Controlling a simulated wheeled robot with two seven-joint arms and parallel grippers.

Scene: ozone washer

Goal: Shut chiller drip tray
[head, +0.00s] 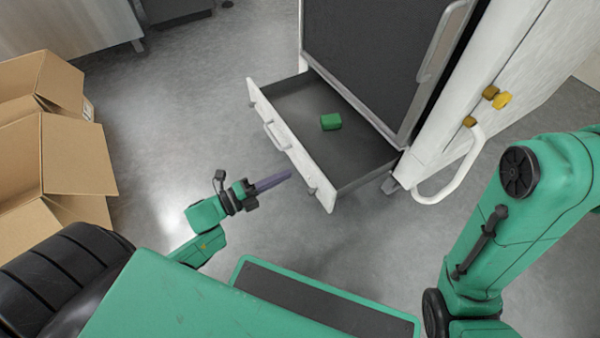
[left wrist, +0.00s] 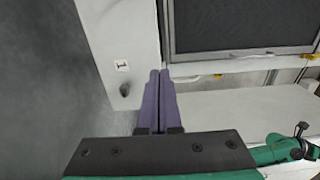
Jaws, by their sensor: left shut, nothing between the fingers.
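The chiller drip tray (head: 350,165) is pulled out at the foot of the chiller (head: 370,60) in the head view. It is a dark, shallow drawer with a white front (head: 267,112) that bears a white bar handle (head: 276,136). A small green block (head: 331,121) lies inside it. My left gripper (head: 289,173) is shut and empty, its purple fingers pointing at the lower part of the tray front. I cannot tell whether the tips touch it. The shut fingers also show in the left wrist view (left wrist: 158,76). My right gripper is out of view.
Open cardboard boxes (head: 75,160) stand at the left. A white cabinet side with a curved white handle (head: 458,175) and yellow knobs (head: 502,100) is at the right, near my right arm. Grey floor (head: 190,110) is clear before the tray.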

